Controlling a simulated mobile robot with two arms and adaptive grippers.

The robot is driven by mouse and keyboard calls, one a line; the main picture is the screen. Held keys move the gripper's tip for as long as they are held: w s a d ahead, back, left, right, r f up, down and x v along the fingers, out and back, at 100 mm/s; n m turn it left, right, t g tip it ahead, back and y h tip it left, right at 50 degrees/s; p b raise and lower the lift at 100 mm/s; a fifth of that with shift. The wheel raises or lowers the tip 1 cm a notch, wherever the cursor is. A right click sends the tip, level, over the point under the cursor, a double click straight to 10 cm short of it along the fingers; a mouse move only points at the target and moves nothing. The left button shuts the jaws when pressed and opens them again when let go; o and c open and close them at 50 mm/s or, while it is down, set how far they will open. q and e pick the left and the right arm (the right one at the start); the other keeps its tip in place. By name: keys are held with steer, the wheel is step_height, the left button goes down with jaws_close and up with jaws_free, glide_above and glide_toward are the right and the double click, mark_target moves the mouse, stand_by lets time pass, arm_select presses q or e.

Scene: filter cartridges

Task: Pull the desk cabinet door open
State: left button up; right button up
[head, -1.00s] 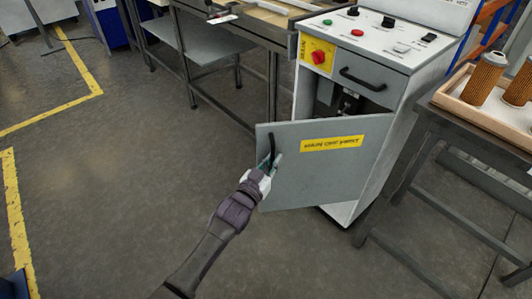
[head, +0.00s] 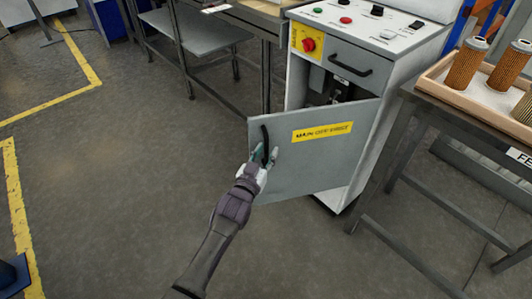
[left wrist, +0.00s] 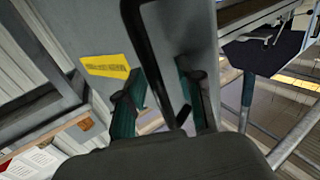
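The grey cabinet door (head: 315,165) with a yellow label stands partly open, swung out from the white desk cabinet (head: 365,170). Its hinge side is at the right, and the dark inside shows above its top edge. A black bar handle (head: 265,140) is near the door's free left edge. My left gripper (head: 265,156) is at the lower part of this handle. In the left wrist view, the handle (left wrist: 150,55) passes between my two green-and-dark fingers (left wrist: 162,100), with a visible gap around it, so they look spread. My right gripper is not in view.
A drawer with a black handle (head: 350,66) and a red knob (head: 308,44) sit above the opening. A table (head: 420,95) with a tray of filter cartridges stands close at the right. A workbench is behind at the left. The floor left of the door is clear.

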arm_select(q)
steer(key=shift+s, duration=0.25)
steer(key=v, duration=1.1)
steer(key=shift+s+a, duration=0.15)
steer(key=shift+s, duration=0.1)
